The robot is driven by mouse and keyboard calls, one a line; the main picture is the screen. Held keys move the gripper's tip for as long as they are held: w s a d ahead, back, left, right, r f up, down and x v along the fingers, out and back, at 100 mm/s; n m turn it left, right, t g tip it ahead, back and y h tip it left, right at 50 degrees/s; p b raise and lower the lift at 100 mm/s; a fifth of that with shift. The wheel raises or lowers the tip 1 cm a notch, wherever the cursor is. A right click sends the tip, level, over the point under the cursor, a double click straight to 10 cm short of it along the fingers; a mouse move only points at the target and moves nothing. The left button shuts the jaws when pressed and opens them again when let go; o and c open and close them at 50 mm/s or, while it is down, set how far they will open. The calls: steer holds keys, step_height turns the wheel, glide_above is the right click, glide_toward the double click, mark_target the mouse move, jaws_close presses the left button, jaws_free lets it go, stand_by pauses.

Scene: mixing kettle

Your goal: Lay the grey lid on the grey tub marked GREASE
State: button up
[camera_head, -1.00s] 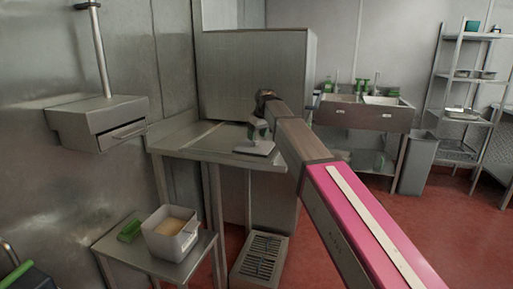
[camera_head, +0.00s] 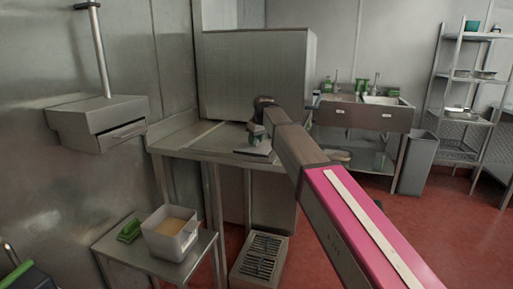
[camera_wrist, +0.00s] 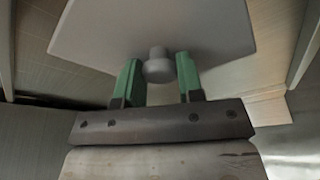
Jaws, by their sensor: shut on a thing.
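The grey lid (camera_wrist: 155,28) fills the top of the wrist view, with a round knob (camera_wrist: 158,68) between the green fingers. My gripper (camera_wrist: 160,78) is shut on this knob. In the head view, the lid (camera_head: 258,153) is at the front edge of the steel table, tilted, below my gripper (camera_head: 257,135). The light grey tub (camera_head: 170,246) stands uncovered on a low steel table at the lower left, with tan contents showing. Its marking cannot be read. My gripper is above and to the right of the tub.
A green object (camera_head: 130,230) lies beside the tub on the low table (camera_head: 150,263). The taller steel table (camera_head: 190,150) stands behind it. A slotted grey crate (camera_head: 262,257) is on the floor to the right. A wall-mounted steel box (camera_head: 100,125) hangs at left.

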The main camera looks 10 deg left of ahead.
steer(key=shift+r, duration=2.55)
